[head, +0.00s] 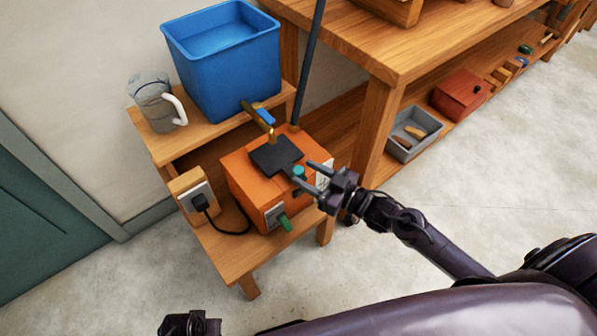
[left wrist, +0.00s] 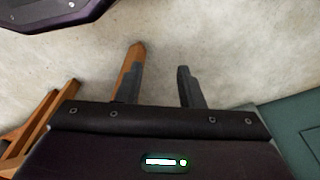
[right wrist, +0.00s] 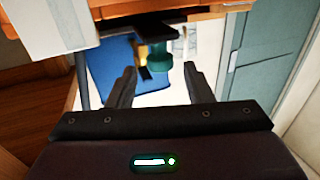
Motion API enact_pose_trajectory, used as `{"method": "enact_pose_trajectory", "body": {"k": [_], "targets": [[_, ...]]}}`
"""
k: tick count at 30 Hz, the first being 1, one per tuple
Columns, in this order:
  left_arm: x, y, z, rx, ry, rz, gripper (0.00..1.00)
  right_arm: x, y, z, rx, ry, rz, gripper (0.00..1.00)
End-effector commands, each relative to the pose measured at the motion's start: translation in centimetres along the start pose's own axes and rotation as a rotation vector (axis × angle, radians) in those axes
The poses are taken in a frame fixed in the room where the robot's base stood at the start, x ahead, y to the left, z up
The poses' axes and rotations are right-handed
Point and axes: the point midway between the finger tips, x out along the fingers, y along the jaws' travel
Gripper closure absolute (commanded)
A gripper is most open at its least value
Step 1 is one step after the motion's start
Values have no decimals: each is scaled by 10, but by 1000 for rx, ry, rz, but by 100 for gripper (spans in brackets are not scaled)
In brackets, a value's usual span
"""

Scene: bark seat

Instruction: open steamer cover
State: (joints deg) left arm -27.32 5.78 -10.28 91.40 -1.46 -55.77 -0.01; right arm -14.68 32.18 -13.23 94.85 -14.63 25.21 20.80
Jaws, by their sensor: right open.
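The steamer is an orange box (head: 248,178) on the low wooden stand, with a dark flat cover (head: 275,154) lying on its top. A small teal knob (head: 298,171) sits at the cover's near right edge. My right gripper (head: 305,174) is open, its fingers reaching in from the right around or beside the knob. In the right wrist view the teal knob (right wrist: 165,82) appears between the fingers, with gaps on both sides; contact is not visible. My left gripper (left wrist: 160,58) is open and empty above the floor. Its fingers are outside the head view.
A brass tap (head: 258,117) and a blue tank (head: 222,62) stand behind the steamer, with a clear jug (head: 155,103) to their left. A socket block (head: 193,192) with a black cord is beside it. A workbench leg (head: 374,135) stands right.

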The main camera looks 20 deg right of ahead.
Motion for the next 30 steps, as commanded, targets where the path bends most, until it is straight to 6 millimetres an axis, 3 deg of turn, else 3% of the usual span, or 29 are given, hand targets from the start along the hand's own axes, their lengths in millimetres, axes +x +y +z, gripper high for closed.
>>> {"method": "enact_pose_trajectory", "body": {"k": [6, 17, 27, 30], "targets": [[-7, 1, -3, 4, -2, 2, 66, 28, 0, 0, 0, 0, 1, 54], [-9, 2, -4, 5, -4, 3, 66, 33, 0, 1, 0, -2, 1, 54], [-9, 2, -4, 5, -3, 3, 66, 33, 0, 1, 0, -2, 1, 98], [-9, 2, -4, 5, -3, 3, 66, 33, 0, 1, 0, -2, 1, 100]]}}
